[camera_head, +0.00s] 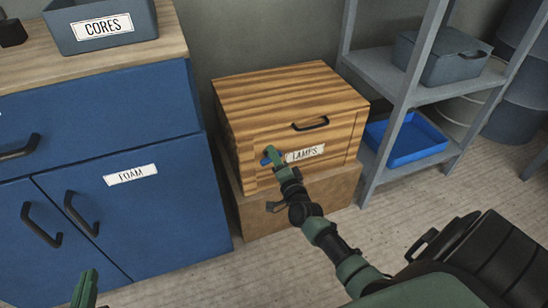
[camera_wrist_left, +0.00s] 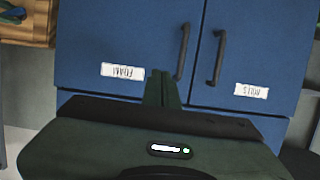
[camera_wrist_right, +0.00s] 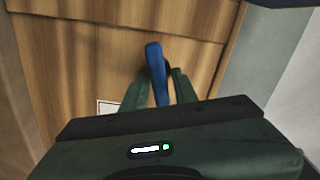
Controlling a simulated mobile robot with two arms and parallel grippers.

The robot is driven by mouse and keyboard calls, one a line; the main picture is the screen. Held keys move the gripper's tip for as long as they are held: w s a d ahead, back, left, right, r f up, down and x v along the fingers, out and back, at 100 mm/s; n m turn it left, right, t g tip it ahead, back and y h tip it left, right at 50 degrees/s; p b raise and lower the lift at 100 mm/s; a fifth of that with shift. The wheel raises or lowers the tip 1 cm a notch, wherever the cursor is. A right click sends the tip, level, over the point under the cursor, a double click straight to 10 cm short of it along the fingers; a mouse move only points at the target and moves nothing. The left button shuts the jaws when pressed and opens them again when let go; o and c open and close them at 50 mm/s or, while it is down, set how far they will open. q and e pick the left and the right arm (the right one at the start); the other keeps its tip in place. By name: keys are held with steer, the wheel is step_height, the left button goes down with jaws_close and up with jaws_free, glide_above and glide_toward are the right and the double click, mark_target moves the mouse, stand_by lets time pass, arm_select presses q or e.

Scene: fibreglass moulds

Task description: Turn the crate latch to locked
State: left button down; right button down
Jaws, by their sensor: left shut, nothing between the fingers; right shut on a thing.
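The wooden crate (camera_head: 290,95) labelled LAMPS sits on a brown box against the wall. Its blue latch (camera_head: 265,160) is on the left part of the front face, mostly hidden by my right gripper (camera_head: 277,155).
The blue cabinet (camera_head: 165,205) labelled FOAM stands left of the crate, with a grey CORES bin (camera_head: 103,38) on top. A grey shelf (camera_head: 385,72) with a blue tray (camera_head: 420,152) stands close on the right. The brown box (camera_head: 335,190) is under the crate.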

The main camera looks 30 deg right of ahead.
steer(key=shift+f+m+b, duration=0.25)
steer(key=shift+m+b, duration=0.05)
steer(key=shift+m, duration=0.9)
arm_select(q)
steer(key=shift+w+d+r+t+h, duration=0.15)
steer(key=shift+w+d+r+t, duration=0.1)
steer(key=shift+r+t, duration=0.5)
steer(key=shift+w+d+r+t+h, duration=0.1)
steer(key=shift+w+r+t+h, duration=0.15)
steer(key=shift+r, duration=0.75)
steer(key=shift+w+d+r+t+h, duration=0.1)
steer(key=shift+w+d+r+t, duration=0.1)
steer(key=shift+r+t, duration=0.55)
arm_select(e)
steer(key=shift+m, duration=0.8)
arm_select(q)
steer(key=shift+r, duration=0.15)
arm_select(e)
steer(key=c, duration=1.4)
jaws_free()
steer(key=shift+o, duration=0.2)
steer(key=shift+s, duration=0.1)
